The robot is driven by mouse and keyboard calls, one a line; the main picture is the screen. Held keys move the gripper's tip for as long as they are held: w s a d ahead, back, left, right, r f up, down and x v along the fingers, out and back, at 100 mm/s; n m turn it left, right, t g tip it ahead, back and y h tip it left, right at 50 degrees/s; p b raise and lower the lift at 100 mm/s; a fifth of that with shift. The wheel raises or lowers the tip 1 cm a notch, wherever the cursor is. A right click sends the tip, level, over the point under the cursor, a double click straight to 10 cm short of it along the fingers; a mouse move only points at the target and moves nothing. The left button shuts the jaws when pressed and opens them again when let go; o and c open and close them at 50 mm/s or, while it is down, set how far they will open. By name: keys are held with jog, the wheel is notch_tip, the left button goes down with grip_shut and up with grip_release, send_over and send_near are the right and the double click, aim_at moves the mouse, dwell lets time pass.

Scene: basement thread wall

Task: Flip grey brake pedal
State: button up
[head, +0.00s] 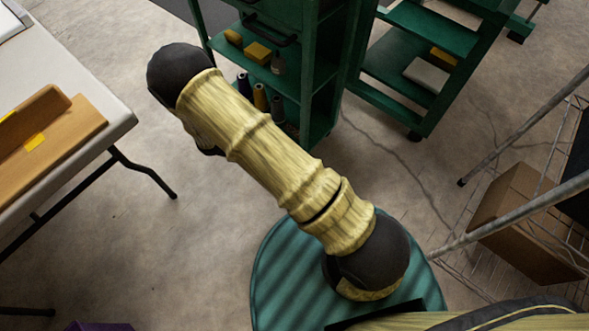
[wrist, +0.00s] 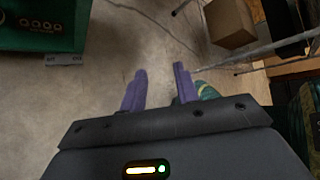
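In the wrist view, a small flat grey piece (wrist: 63,60) shows at the lower edge of a green unit (wrist: 25,40) at the upper left. It looks like the grey brake pedal, but I cannot tell which way it is tipped. My gripper (wrist: 160,70) has two purple fingers spread apart with bare floor showing between them. It is open and empty, to the right of the grey piece and apart from it. I cannot make out the pedal in the head view.
A green shelf cart (head: 315,110) with thread spools stands behind my arm. A table (head: 75,130) is at left, green steps (head: 395,85) at upper right. A cardboard box (head: 525,225) and metal poles are at right. Floor between is bare.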

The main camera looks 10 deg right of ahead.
jog(key=a+f+n+t+h+b, duration=0.1)
jog(key=f+n+b, duration=0.4)
jog(key=f, duration=0.5)
jog(key=w+a+f+n+t+h+b, duration=0.1)
jog(key=a+f+n+t+b, duration=0.2)
jog(key=f+n+t+b, duration=0.3)
jog(key=w+a+f+n+t+h+b, duration=0.1)
jog(key=a+f+n+t+b, duration=0.2)
jog(key=f+b, duration=0.5)
notch_tip(320, 180, down, 8)
jog(key=n+t, duration=0.1)
jog(key=n, duration=0.1)
jog(key=shift+r+n, duration=0.2)
jog(key=shift+n, duration=0.2)
jog(key=shift+w+d, duration=0.1)
jog(key=x, duration=1.7)
jog(key=shift+p, duration=0.4)
